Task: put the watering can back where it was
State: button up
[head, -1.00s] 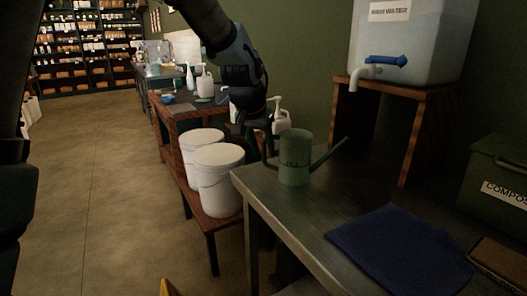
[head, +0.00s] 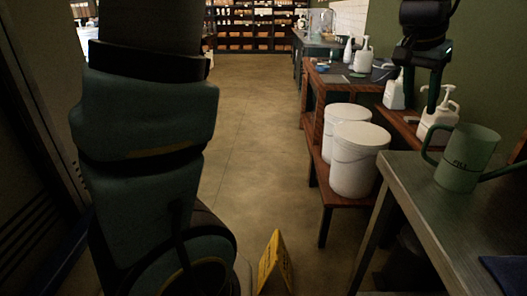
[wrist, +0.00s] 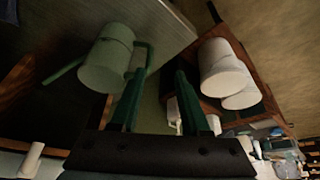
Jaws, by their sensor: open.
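The green watering can (head: 468,158) stands upright at the left end of the metal table, handle to the left and spout to the right. It also shows in the wrist view (wrist: 105,60), at upper left. My gripper (head: 435,100) is open and empty, above the handle in the head view. In the wrist view my gripper (wrist: 160,85) has its fingers spread, and the can's handle shows just beyond the left fingertip. I cannot tell whether that finger touches the handle.
Two white buckets (head: 357,170) stand on a low wooden bench left of the metal table (head: 415,200). White pump bottles (head: 438,115) stand behind the can. A blue cloth (head: 507,270) lies at the table's right. A yellow floor sign (head: 274,262) stands on the floor, which is open farther back.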

jog(key=w+a+f+n+y, duration=0.1)
jog(key=w+a+f+n, duration=0.3)
jog(key=a, duration=0.7)
jog(key=s+a+f+n+y, duration=0.1)
jog(key=a+f, duration=0.3)
jog(key=a, duration=0.5)
jog(key=s+a+f+n+y, duration=0.1)
jog(key=a+f+n, duration=0.2)
jog(key=a, duration=0.6)
jog(key=s+a+f+n, duration=0.2)
jog(key=a+f, duration=0.3)
jog(key=a, duration=0.4)
jog(key=shift+a+g+y, duration=0.2)
jog(key=shift+g+y, duration=0.2)
jog(key=shift+w+r+p, duration=0.1)
jog(key=shift+r+p, duration=0.7)
jog(key=shift+p, duration=0.05)
